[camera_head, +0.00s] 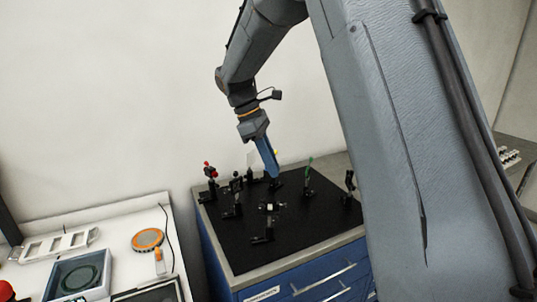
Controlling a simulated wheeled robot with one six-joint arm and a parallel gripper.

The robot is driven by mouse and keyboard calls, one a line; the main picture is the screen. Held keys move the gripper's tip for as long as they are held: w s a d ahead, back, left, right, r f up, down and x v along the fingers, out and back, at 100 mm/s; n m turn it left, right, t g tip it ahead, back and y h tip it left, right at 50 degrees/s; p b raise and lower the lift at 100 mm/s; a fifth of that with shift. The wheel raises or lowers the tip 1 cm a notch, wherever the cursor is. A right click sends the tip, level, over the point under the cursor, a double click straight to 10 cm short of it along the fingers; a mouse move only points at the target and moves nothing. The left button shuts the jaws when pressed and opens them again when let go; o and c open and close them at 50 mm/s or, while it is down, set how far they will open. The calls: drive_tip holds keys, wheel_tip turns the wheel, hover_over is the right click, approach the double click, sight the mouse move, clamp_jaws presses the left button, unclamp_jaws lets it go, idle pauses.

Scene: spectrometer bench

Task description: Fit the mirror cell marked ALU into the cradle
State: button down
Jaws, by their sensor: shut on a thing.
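My gripper (275,174) points down over the back middle of the black bench top, its blue fingers shut. A small dark piece (277,184) shows at the fingertips; it is too small to tell whether it is the mirror cell, and no ALU mark can be read. A small yellow spot shows just right of the fingers. A black mount with a pale square part (270,207) stands in front of the gripper, near the middle of the bench top. I cannot tell which of the mounts is the cradle.
Several black mounts stand around the black bench top (305,232), one with a red part (209,171), one with a green part (309,165). A white table (122,240) at left holds a blue-grey box (78,275), a white rack (52,245) and an orange disc (147,240).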

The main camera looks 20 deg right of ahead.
sight(273, 181)
drive_tip(key=shift+w+r, duration=0.1)
drive_tip(key=shift+r, duration=0.05)
drive_tip(key=shift+d, duration=0.15)
drive_tip(key=shift+f+b, duration=0.9)
drive_tip(key=shift+f, duration=2)
drive_tip(key=shift+p, duration=0.9)
drive_tip(key=shift+f+b, duration=0.55)
drive_tip(key=shift+f, duration=1.4)
drive_tip(key=c, duration=1.7)
unclamp_jaws()
